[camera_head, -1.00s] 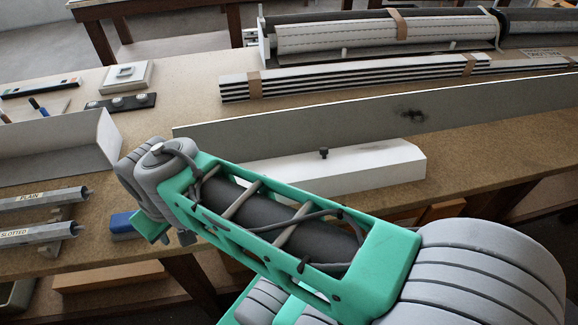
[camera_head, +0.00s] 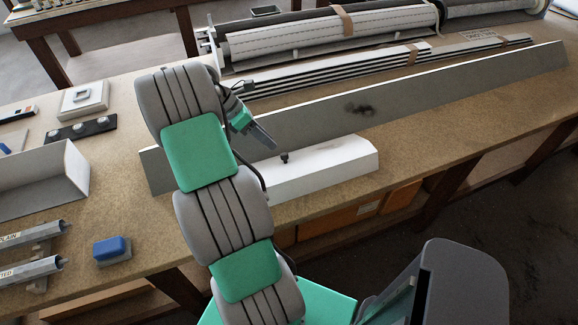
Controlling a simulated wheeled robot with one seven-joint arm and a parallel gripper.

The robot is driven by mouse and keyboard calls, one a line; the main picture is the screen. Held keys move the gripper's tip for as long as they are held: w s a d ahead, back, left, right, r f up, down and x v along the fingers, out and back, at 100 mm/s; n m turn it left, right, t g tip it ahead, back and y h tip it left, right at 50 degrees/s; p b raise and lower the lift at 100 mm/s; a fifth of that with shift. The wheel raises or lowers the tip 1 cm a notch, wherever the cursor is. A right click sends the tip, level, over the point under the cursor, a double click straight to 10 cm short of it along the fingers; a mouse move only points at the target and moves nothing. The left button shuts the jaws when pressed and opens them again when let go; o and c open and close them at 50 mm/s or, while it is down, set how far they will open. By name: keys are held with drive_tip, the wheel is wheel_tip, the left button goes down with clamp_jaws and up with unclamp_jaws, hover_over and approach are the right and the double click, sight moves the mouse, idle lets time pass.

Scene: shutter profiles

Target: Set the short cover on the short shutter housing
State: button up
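A white cover with a sloped end (camera_head: 325,165) lies near the front edge of the bench, with a small black knob (camera_head: 284,157) on top. It looks like the short cover; my arm hides its left end. My gripper (camera_head: 272,145) points down and right, its dark tip just up and left of the knob. They look close, but I cannot tell whether they touch, or whether the fingers are open. A grey open-topped box section (camera_head: 70,165) lies at the left, cut off by the frame. I cannot tell for sure which piece is the short shutter housing.
A long grey panel (camera_head: 450,100) with a dark mark stands behind the cover. Striped slats (camera_head: 330,72) and a shutter roll (camera_head: 330,35) lie farther back. A blue block (camera_head: 112,248) and labelled profiles (camera_head: 30,268) are at the front left. Bare bench shows right of the cover.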

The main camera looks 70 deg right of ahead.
sight(283, 154)
drive_tip(key=x, duration=0.7)
drive_tip(key=shift+s+a+f, duration=0.1)
drive_tip(key=shift+a, duration=0.05)
clamp_jaws()
